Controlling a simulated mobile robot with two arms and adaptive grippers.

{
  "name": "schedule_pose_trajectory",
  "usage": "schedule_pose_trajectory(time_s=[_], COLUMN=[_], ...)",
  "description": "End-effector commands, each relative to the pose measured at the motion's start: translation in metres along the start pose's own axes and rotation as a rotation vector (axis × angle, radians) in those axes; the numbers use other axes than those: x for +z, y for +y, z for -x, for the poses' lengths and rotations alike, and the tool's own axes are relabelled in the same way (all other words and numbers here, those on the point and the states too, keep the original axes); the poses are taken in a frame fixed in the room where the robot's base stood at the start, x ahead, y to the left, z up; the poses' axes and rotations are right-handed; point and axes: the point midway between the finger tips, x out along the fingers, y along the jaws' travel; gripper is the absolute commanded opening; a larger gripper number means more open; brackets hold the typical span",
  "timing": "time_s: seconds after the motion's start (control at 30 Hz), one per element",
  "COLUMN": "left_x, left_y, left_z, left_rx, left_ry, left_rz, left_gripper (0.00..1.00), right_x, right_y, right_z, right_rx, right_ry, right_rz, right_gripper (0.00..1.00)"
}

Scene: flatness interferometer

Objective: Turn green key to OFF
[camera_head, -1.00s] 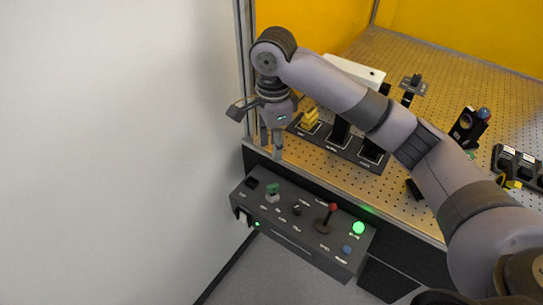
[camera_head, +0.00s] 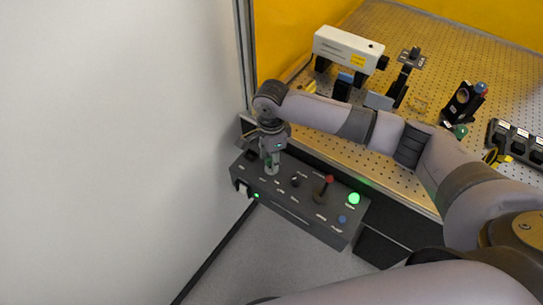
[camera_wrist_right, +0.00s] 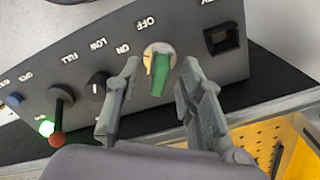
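The green key (camera_wrist_right: 159,72) sits in a round pale switch on the front of a dark control panel (camera_wrist_right: 190,25). In the wrist view, "OFF" and "ON" labels are printed beside it. The key's handle stands roughly upright in that view; I cannot tell which label it points to. My right gripper (camera_wrist_right: 162,75) is open, with one finger on each side of the key and visible gaps between. In the head view my right gripper (camera_head: 271,166) points down over the panel's left part and mostly hides the key. My left gripper is not in view.
The panel also bears a black knob (camera_wrist_right: 96,86), a red-tipped lever (camera_head: 323,189), a lit green button (camera_head: 354,198) and a blue button (camera_head: 342,219). Behind it, a perforated bench (camera_head: 410,110) holds optical parts. A white wall (camera_head: 110,150) stands at left.

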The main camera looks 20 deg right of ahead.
Motion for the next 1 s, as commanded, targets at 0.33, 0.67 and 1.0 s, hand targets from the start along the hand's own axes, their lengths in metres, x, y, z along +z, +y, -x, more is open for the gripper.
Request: schedule_pose_trajectory(time_s=[0.33,0.67,1.0], left_x=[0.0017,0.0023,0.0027], left_y=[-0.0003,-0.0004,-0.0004], left_z=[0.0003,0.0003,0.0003], left_rx=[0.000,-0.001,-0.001], left_ry=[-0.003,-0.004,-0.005], left_rz=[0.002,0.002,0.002], left_gripper=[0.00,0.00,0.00], right_x=[0.0000,-0.0001,-0.0002], right_y=[0.0001,0.0000,0.0000], right_z=[-0.0041,-0.0038,-0.0037], right_rx=[0.000,0.000,0.000], right_ry=[0.000,0.000,0.000], right_rz=[0.000,0.000,0.000], right_gripper=[0.35,0.13,0.00])
